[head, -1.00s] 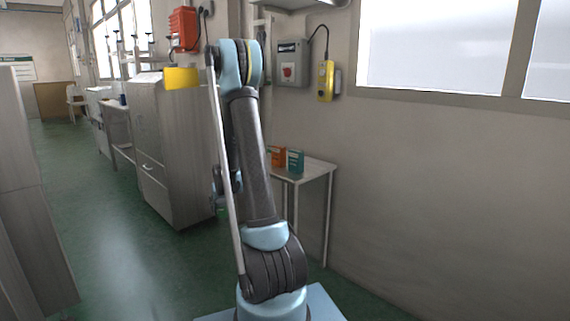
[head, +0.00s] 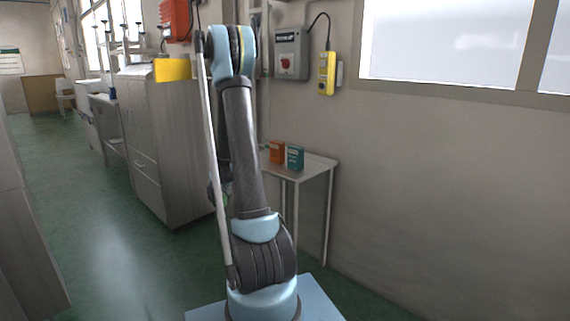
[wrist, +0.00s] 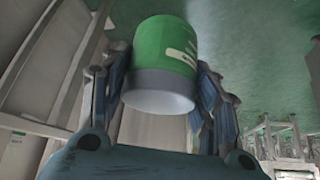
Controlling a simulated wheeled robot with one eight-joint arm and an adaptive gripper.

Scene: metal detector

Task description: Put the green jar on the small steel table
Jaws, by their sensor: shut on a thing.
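The green jar (wrist: 162,45) has a grey band at one end and sits between the fingers of my gripper (wrist: 160,95) in the wrist view. My gripper is shut on it. In the head view my arm hides most of the gripper, and only a bit of green shows beside the arm. The small steel table (head: 318,164) stands against the wall, right of my arm, with its left part hidden behind the arm. The jar is held in the air, apart from the table.
An orange box (head: 277,152) and a teal box (head: 296,158) stand on the table. A tall grey cabinet (head: 180,150) stands to its left. A grey switch box (head: 291,53) and a yellow control pendant (head: 326,73) hang on the wall above. The table's right part is bare.

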